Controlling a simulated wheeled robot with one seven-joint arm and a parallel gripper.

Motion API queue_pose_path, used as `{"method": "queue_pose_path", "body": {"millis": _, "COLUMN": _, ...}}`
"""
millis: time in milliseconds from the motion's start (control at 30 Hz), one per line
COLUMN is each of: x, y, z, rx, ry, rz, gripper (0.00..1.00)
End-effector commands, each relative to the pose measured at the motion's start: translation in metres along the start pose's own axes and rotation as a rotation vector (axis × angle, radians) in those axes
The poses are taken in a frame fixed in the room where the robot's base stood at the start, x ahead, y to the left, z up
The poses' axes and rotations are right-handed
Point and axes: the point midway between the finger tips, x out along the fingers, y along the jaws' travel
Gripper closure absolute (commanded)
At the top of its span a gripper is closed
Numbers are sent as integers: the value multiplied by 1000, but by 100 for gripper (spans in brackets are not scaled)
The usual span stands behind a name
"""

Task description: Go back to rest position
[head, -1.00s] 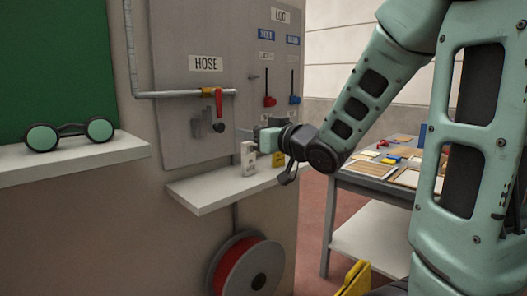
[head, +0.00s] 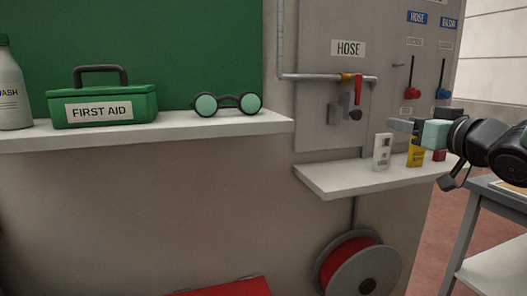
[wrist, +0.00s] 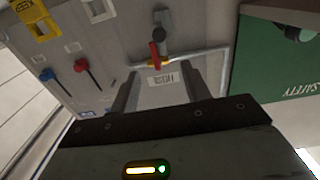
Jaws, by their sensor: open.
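My gripper (head: 402,126) is at the right of the head view, above the small white shelf (head: 345,182) under the HOSE panel. In the wrist view its two dark fingers (wrist: 160,90) stand apart with nothing between them. Past the fingers the wrist view shows the HOSE label (wrist: 161,80) and the red-handled valve (wrist: 155,55) on its pipe, upside down. In the head view a white box (head: 382,152) stands on the shelf just left of and below the fingers. A yellow item (head: 416,152) stands below the gripper, partly hidden.
A longer shelf (head: 150,132) at left holds a first aid box (head: 103,104), goggles (head: 228,104) and a white bottle (head: 12,90). Red and blue levers (head: 412,92) are on the panel. A hose reel (head: 362,270) hangs below. A grey table (head: 500,200) stands at right.

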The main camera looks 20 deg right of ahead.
Motion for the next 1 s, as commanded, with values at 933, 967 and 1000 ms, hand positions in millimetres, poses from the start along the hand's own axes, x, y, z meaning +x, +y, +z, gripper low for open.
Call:
{"method": "queue_pose_path", "body": {"millis": 933, "x": -187, "y": -297, "z": 237, "rx": -419, "ry": -1423, "rz": -499, "gripper": 53}}
{"method": "queue_pose_path", "body": {"millis": 967, "x": -199, "y": -300, "z": 238, "rx": -441, "ry": -1458, "rz": -520, "gripper": 53}}
{"method": "queue_pose_path", "body": {"millis": 1000, "x": -216, "y": -304, "z": 240, "rx": -471, "ry": -1505, "rz": -550, "gripper": 53}}
